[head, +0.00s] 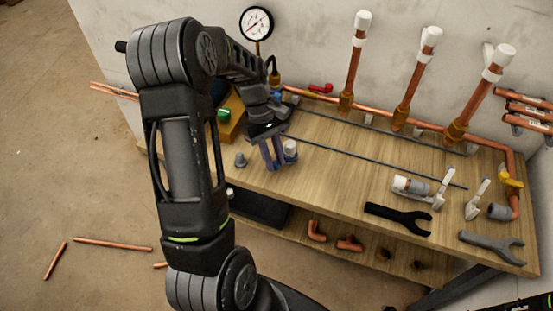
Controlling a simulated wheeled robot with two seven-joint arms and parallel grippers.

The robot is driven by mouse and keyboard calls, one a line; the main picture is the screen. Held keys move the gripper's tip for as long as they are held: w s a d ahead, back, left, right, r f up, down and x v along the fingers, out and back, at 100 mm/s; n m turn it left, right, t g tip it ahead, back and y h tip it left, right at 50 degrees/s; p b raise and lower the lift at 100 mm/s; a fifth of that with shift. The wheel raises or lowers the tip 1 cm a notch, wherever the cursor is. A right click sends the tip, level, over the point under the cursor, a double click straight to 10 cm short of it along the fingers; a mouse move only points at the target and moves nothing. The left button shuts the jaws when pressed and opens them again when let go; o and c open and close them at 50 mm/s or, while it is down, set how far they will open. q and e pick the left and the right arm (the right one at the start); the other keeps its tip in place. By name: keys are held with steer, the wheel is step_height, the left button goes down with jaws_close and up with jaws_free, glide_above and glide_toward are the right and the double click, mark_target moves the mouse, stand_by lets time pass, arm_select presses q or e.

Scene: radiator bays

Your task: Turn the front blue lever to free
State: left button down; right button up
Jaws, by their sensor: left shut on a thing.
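My wrist hides what lies behind, and the lever's exact angle cannot be told.
The wooden bench (340,165) holds copper risers with white caps, a red lever (320,88), a yellow lever (511,178), a black wrench (398,216) and a grey wrench (492,245). A gauge (257,23) stands behind my arm. The bench's middle is mostly clear.

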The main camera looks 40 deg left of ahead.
arm_select(q)
steer(key=shift+w+a+m+g, duration=0.15)
steer(key=shift+a+m+g, duration=0.15)
steer(key=shift+a+m, duration=0.5)
steer(key=shift+d+m, duration=0.15)
steer(key=shift+m, duration=0.25)
steer(key=c, duration=1.5)
jaws_free()
steer(key=shift+c, duration=0.2)
steer(key=shift+r, duration=0.1)
steer(key=b+v, duration=0.1)
steer(key=v, duration=0.6)
steer(key=shift+r, duration=0.3)
steer(key=shift+w, duration=0.1)
